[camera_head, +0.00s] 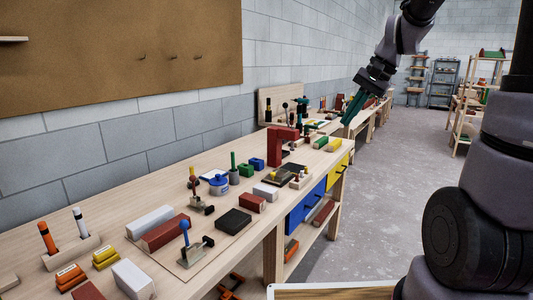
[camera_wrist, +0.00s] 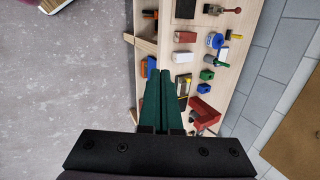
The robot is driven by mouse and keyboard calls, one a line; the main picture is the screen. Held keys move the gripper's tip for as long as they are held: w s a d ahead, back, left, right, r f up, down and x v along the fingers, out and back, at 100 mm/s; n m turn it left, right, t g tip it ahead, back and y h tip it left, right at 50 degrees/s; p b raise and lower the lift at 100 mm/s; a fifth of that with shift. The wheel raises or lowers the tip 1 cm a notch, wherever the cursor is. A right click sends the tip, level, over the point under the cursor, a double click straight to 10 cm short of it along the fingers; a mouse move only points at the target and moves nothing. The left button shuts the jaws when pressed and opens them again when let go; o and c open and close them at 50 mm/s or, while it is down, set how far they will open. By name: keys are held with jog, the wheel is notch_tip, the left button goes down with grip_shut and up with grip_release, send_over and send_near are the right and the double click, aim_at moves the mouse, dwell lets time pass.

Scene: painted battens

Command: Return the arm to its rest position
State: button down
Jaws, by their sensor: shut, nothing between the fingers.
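My gripper (camera_head: 352,108) is raised at the upper right of the head view, over the aisle side of the far benches. Its green fingers point down and lie together with nothing between them. In the wrist view the gripper (camera_wrist: 160,75) is seen from behind, its fingers side by side and shut. The workbench (camera_head: 110,250) is below and to the left of it, and also shows in the wrist view. The fingers appear apart from everything on the bench; their exact height above it is hard to tell.
The bench carries a red angled block (camera_head: 284,135), a blue round pot (camera_head: 219,185), a dark block (camera_head: 234,221) and several painted battens. A blue drawer (camera_head: 307,204) and a yellow drawer (camera_head: 339,171) face the aisle. The grey floor (camera_head: 385,200) is clear. Shelves (camera_head: 442,85) stand far back.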

jog(key=s+d+r+n+t+h, duration=0.1)
jog(key=s+r+t, duration=0.1)
jog(key=s, duration=0.5)
jog(key=s+d+r+n+t+h, duration=0.1)
jog(key=s+r, duration=0.3)
jog(key=s, duration=0.4)
jog(key=shift+s+d+r+n+t+h, duration=0.3)
jog(key=shift+d+r+n+t+h, duration=0.15)
jog(key=shift+t, duration=0.45)
jog(key=shift+f, duration=0.1)
